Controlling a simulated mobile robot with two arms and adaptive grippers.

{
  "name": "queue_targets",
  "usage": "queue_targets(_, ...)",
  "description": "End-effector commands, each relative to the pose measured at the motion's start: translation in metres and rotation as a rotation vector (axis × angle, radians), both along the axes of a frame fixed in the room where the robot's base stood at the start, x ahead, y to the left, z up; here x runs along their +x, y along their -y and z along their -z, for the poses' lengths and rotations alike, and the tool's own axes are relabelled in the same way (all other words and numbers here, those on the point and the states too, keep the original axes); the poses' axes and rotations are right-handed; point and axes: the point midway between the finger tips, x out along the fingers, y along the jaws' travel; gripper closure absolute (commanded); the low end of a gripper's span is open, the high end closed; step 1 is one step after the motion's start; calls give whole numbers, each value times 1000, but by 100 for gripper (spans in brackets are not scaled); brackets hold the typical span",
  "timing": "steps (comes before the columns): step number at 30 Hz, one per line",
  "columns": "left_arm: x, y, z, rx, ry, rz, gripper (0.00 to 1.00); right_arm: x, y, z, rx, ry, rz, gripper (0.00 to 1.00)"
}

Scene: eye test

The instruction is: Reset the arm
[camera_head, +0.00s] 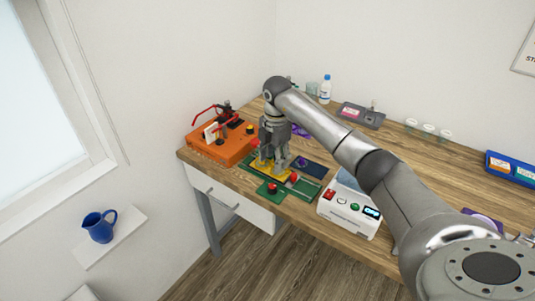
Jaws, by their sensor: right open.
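My right arm reaches in from the lower right across the wooden table (437,165). My right gripper (270,169) points down at the table's left part, with its fingers apart. It is over a yellow piece (261,173) on a green base (270,191) with red knobs (272,187). The fingers hide part of the yellow piece, and I cannot tell whether they touch it. My left gripper is not in view.
An orange box (226,152) with red glasses-like parts stands left of the gripper. A white device (347,212) with buttons stands at the front edge. A bottle (325,89), a grey device (361,116) and a blue tray (511,168) are farther back. A blue jug (99,227) is on a wall shelf.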

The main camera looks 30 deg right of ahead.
Motion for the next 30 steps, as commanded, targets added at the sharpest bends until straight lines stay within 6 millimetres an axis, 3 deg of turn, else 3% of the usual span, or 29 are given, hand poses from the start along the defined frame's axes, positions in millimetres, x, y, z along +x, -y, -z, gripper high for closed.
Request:
queue_targets(7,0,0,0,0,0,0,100,0,-1,2,5,-1,-2,50)
queue_targets(11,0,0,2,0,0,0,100,-1,-23,26,89,0,-50,50)
queue_targets(14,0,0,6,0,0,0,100,-3,-66,64,259,22,-125,50)
queue_targets(17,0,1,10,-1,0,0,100,-8,-122,106,494,84,-181,50)
queue_targets(21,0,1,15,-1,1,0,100,-14,-185,151,794,221,-149,50)
queue_targets(25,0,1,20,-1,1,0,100,-17,-216,188,986,371,-1,50)
queue_targets(30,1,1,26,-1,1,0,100,-32,-213,257,1068,545,325,50)
